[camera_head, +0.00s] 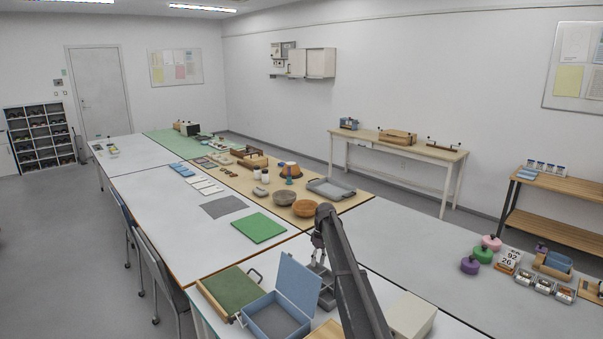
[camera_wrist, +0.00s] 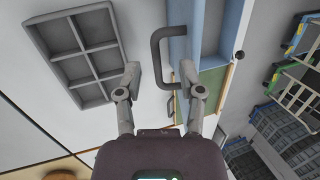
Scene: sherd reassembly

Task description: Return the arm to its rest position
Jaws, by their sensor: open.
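My arm rises from the lower edge of the head view, and my gripper (camera_head: 319,250) hangs near its upper end above the front table. In the wrist view the two fingers of my gripper (camera_wrist: 160,75) stand apart with nothing held between them. A dark handle (camera_wrist: 157,58) shows beyond and between the fingertips, beside the blue box (camera_wrist: 208,30). I cannot tell how far it is below them. A grey compartment tray (camera_wrist: 64,71) lies to the left of the fingers. My arm partly hides the tray in the head view.
An open blue box (camera_head: 272,320) and a green-lined tray (camera_head: 236,288) stand on the front table, left of my arm. A pale box (camera_head: 411,314) stands to its right. Bowls (camera_head: 305,208) and a green mat (camera_head: 259,228) lie farther back. Chairs line the left side.

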